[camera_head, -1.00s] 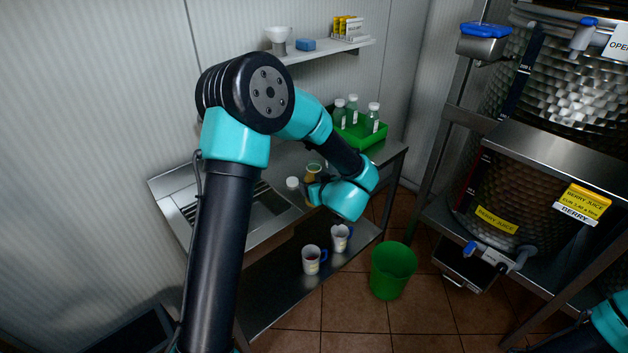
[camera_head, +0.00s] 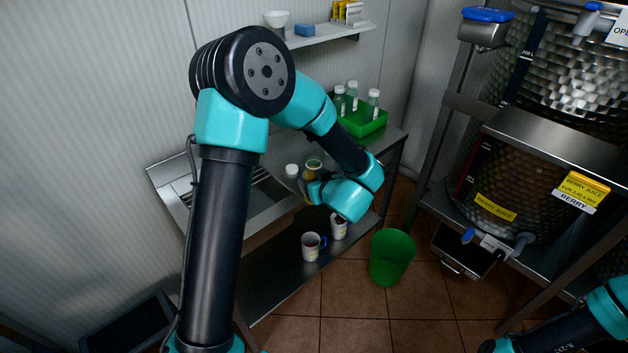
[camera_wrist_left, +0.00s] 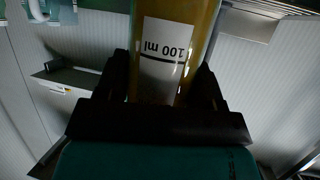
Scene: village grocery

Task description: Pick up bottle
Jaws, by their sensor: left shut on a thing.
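A bottle of amber liquid (camera_wrist_left: 199,35) with a white "100 ml" label stands between the fingers of my left gripper (camera_wrist_left: 160,85) in the left wrist view. The gripper is shut on it. My left wrist hides most of the gripper and the lower bottle there; I cannot tell whether the bottle touches the counter. My right arm shows at the lower right, its gripper out of view.
A green crate (camera_head: 366,127) with several capped bottles stands at the counter's back right. A green bin (camera_head: 390,257) is on the floor. A wall shelf (camera_head: 325,35) and steel tanks (camera_head: 530,170) flank the counter.

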